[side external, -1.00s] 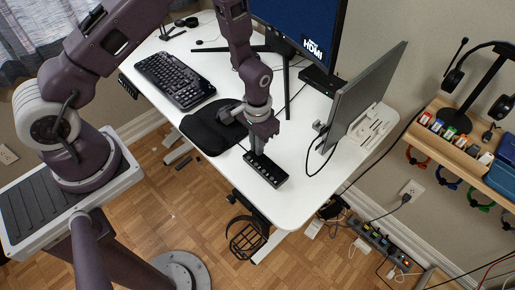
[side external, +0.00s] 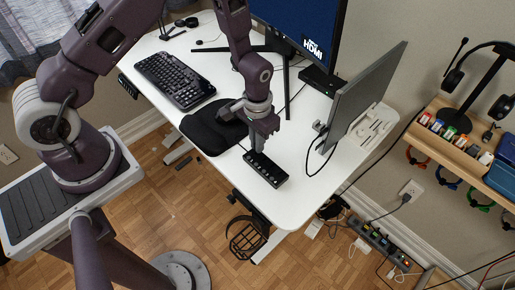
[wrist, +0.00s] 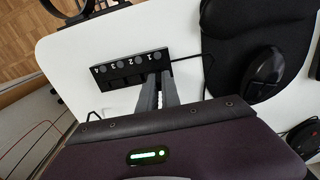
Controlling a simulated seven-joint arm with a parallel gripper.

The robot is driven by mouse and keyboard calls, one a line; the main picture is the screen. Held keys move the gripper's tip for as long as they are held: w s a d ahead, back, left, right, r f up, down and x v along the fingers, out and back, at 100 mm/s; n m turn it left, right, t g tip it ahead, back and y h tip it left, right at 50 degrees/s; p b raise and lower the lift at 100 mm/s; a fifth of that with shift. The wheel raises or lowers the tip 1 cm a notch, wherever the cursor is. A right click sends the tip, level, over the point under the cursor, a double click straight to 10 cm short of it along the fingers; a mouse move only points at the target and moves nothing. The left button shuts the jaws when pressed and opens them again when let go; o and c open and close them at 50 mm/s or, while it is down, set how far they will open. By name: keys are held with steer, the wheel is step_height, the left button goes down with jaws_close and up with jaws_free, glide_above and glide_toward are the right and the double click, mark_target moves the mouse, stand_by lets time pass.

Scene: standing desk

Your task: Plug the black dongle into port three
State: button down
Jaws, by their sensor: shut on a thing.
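The black hub (side external: 264,170) lies on the white desk near its front edge. In the wrist view the hub (wrist: 130,68) shows a row of round buttons marked 4, 3, 2, 1 from left to right, with dark ports along its near side. My gripper (side external: 257,147) points down over the hub's far end in the side view. In the wrist view my gripper (wrist: 157,83) is at the hub's right end, near number 1, to the right of port three. It is shut on the small black dongle, which is mostly hidden between the fingers. I cannot tell whether the dongle touches the hub.
A black mouse pad (side external: 205,135) with a mouse (wrist: 264,70) lies beside the hub. A keyboard (side external: 175,80) is farther left. The desk's front edge is close to the hub.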

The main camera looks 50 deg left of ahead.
steer(key=shift+r, duration=2.35)
step_height(320, 180, up, 2)
glide_above(272, 168)
steer(key=shift+w+a+r, duration=0.15)
steer(key=shift+w, duration=0.15)
steer(key=shift+f, duration=2.95)
steer(key=shift+f, duration=1.15)
